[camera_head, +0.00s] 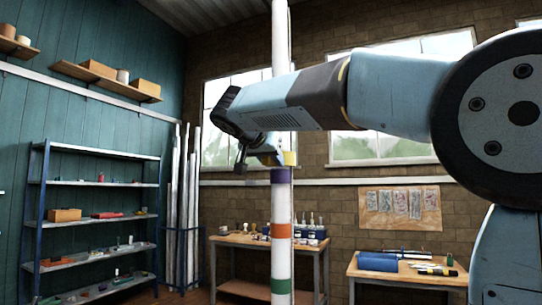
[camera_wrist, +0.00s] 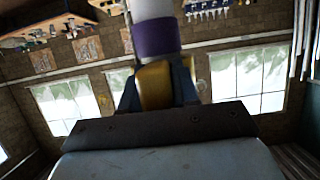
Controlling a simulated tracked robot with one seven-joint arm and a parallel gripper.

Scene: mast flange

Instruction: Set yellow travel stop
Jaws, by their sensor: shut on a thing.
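The yellow travel stop (camera_wrist: 155,85) sits between my gripper's fingers in the wrist view. A small part of the yellow stop (camera_head: 290,158) shows at the mast in the head view, just above the purple band. My gripper (camera_head: 272,156) is shut on it; the gripper's two dark fingers (camera_wrist: 156,92) flank it in the wrist view. The white upright mast (camera_head: 281,207) has purple (camera_head: 281,176), orange (camera_head: 281,231) and green (camera_head: 281,286) bands. The purple band also shows in the wrist view (camera_wrist: 155,38), right by the stop. I cannot tell whether the stop touches the mast.
A workbench (camera_head: 240,241) with tools stands behind the mast. Another bench (camera_head: 400,273) with a blue roll (camera_head: 377,262) is at the right. Metal shelves (camera_head: 95,183) and upright pipes (camera_head: 185,215) stand at the left. Air around the mast's lower part looks clear.

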